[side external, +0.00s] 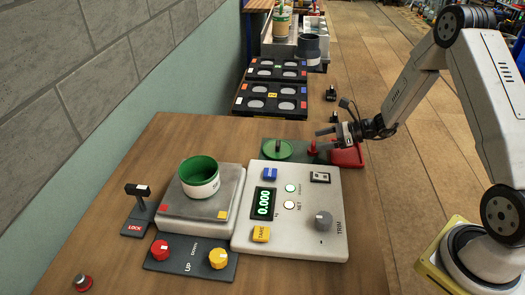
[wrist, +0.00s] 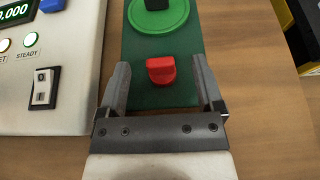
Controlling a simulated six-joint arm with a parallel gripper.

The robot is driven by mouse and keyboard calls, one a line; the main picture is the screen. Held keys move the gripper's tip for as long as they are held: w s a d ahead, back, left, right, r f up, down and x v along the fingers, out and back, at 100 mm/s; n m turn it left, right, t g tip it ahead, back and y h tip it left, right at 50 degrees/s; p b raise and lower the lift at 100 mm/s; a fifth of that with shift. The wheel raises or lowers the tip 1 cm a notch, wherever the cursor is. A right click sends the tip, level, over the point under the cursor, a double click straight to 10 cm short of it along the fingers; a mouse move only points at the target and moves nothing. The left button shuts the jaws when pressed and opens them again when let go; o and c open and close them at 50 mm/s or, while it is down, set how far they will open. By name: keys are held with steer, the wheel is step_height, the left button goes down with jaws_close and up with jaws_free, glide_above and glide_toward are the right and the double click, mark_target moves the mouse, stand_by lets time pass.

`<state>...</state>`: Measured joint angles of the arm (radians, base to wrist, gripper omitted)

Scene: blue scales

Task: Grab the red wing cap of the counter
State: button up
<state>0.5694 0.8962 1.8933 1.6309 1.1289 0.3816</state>
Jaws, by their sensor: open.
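The red wing cap (wrist: 160,69) stands on a dark green plate (wrist: 137,100), just below a green disc in the wrist view. In the side external view the cap (side external: 312,148) shows as a small red upright piece at the plate's right part. My gripper (wrist: 160,80) is open and empty. Its two fingers are on either side of the cap in the wrist view, with a gap to it on both sides. In the side external view my gripper (side external: 322,140) is right beside the cap; whether the fingers are at its height I cannot tell.
A green disc (wrist: 172,18) with a black knob lies beside the cap. The scale's console (side external: 325,180) stands in front, reading 0.000. A green-and-white bowl (side external: 199,180) sits on the weighing plate. A red block (side external: 347,156) is right of the plate. Black trays (side external: 270,101) stand behind.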

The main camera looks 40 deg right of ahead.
mark_target(313, 143)
steer(key=shift+w+a, duration=0.1)
steer(key=shift+x, duration=2.5)
steer(key=shift+f, duration=0.1)
jaws_close()
